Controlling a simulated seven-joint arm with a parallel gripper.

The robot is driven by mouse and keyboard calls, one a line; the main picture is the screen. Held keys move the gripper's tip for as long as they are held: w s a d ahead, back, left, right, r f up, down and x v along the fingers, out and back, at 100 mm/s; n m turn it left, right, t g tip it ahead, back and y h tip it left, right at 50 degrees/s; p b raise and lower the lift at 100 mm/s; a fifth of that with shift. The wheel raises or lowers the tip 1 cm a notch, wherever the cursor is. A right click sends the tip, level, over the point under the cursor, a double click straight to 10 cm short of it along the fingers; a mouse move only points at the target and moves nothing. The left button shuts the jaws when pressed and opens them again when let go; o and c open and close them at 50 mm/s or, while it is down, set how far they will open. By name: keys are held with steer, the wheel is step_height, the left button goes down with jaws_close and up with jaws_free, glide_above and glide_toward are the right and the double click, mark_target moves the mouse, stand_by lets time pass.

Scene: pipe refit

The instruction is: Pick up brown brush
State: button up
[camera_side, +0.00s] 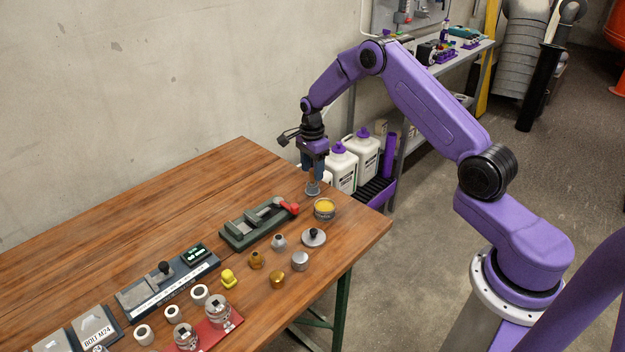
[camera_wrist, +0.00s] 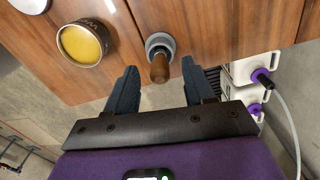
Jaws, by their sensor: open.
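The brown brush (camera_wrist: 160,68) stands on the table with its wooden handle pointing up towards the wrist camera and its round grey base (camera_wrist: 158,42) below. In the side view the grey base of the brush (camera_side: 312,190) shows just under my gripper (camera_side: 313,178), and the handle is mostly hidden by the fingers. My gripper is open and points down. In the wrist view its two dark blue fingers (camera_wrist: 159,84) are spread, with the handle in line with the gap between them. I cannot tell how far the handle reaches between the fingertips.
A round tin with yellow contents (camera_side: 325,207) stands close to the brush; it also shows in the wrist view (camera_wrist: 83,44). A green vise with a red handle (camera_side: 258,222) lies nearby. Several small fittings stand further left. The table edge is close. White jugs (camera_side: 345,165) stand beyond it.

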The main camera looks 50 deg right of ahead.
steer(key=shift+f, duration=0.9)
jaws_close()
steer(key=shift+r, duration=0.15)
steer(key=shift+r, duration=0.65)
steer(key=s+a+r, duration=0.2)
steer(key=s+r, duration=0.9)
steer(key=s, duration=0.2)
steer(key=shift+s+a+r, duration=0.2)
steer(key=shift+s+a, duration=0.05)
steer(key=shift+s, duration=0.15)
